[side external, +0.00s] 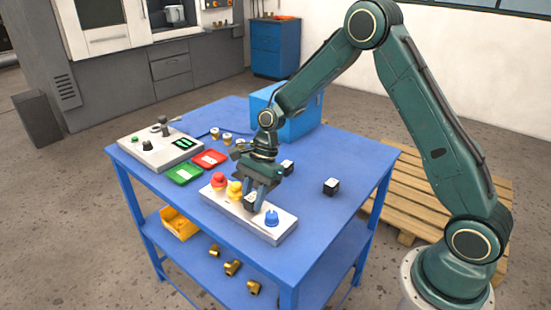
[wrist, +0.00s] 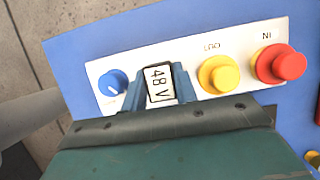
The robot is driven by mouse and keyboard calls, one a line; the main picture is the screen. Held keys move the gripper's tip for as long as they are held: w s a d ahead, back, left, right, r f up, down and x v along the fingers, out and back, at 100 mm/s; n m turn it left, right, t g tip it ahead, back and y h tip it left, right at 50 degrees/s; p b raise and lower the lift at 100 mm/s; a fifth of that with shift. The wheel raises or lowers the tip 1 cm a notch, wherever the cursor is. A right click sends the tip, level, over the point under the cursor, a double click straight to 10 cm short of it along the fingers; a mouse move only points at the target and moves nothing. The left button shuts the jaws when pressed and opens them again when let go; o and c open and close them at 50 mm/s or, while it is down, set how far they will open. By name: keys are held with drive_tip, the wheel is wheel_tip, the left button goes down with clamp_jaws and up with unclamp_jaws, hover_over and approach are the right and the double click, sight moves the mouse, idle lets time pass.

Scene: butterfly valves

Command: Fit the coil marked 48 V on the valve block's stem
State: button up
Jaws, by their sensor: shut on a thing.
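My gripper (side external: 252,203) points down over the white valve block (side external: 286,221) near the table's front edge. It is shut on the coil marked 48 V, a dark block with a white label (wrist: 159,83) facing the wrist camera. The gripper (wrist: 157,88) has one finger on each side of it. The coil is between the blue knob (wrist: 114,83) and the yellow knob (wrist: 217,75) of the block. The red knob (wrist: 279,64) is at the block's other end. The stem is not visible; I cannot tell whether the coil touches it or the block.
Two other dark coils (side external: 331,186) (side external: 287,167) stand on the blue table behind the block. A red tray (side external: 210,158), a green tray (side external: 185,173) and a grey control box (side external: 158,150) are at the left. A blue box (side external: 290,115) stands at the back.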

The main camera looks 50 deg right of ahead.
drive_tip(key=o, duration=1.5)
drive_tip(key=shift+r, duration=0.15)
drive_tip(key=shift+r, duration=3.6)
